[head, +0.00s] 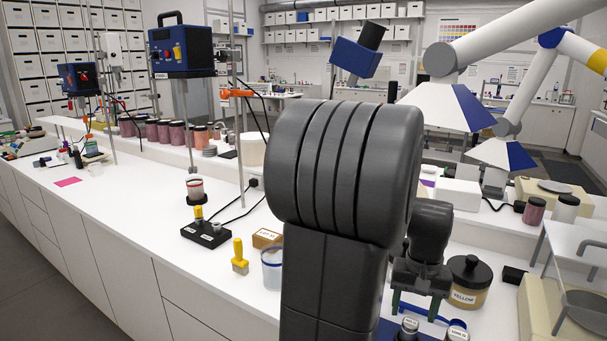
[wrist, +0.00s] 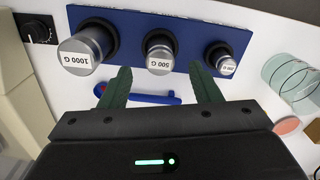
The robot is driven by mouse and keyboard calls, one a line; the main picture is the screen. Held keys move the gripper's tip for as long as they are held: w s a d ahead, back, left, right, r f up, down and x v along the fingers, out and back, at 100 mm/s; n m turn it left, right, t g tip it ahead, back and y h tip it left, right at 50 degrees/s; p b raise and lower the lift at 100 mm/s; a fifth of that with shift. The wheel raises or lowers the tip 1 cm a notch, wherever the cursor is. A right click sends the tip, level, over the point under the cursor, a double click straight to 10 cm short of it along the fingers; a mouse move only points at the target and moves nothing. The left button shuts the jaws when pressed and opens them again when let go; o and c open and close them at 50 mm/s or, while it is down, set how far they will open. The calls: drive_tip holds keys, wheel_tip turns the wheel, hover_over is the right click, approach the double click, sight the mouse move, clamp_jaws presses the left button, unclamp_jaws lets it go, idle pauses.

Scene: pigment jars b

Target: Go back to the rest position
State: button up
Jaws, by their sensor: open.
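My gripper (head: 415,303) is low over the bench at the lower right of the head view, partly behind my thick black arm. In the wrist view my gripper (wrist: 161,78) has its two green fingers spread apart with nothing between them. A blue block (wrist: 190,29) holds three silver weights: the 1000 G weight (wrist: 84,49), the 500 G weight (wrist: 160,53) and a smaller one (wrist: 222,61). A blue tool with a red end (wrist: 150,98) lies in front of the block, partly behind a finger. My arm hides much of the block in the head view.
A yellow-pigment jar (head: 468,283) stands just right of my gripper. A glass beaker (wrist: 292,82) and a pink disc (wrist: 287,125) are at the right in the wrist view. A beaker (head: 272,268) and a yellow-handled brush (head: 239,257) stand left of my arm. The left front bench is mostly clear.

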sight(411, 323)
wheel_tip(411, 323, down, 7)
drive_tip(key=shift+r, duration=0.6)
drive_tip(key=shift+f, duration=0.1)
